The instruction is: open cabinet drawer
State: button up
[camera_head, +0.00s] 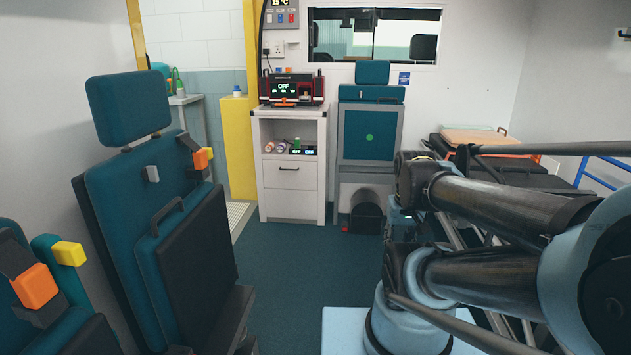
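A white cabinet (323,175) stands against the far wall, left of centre in the head view. It has an open shelf at the top with small items on it. Below the shelf is a drawer front (290,181) with a dark horizontal handle (289,169); it looks shut, flush with the cabinet. A plain white panel (290,205) lies under it. My arm fills the right side of the view, well apart from the cabinet. I cannot make out my gripper in this view.
A red and black device (292,89) sits on the cabinet. A teal and grey seat (371,135) stands right of it. Teal seats (150,220) line the left side. A stretcher (490,150) is behind my arm. The dark floor (300,275) between is clear.

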aim_at(298, 175)
jog(key=i, duration=3.05)
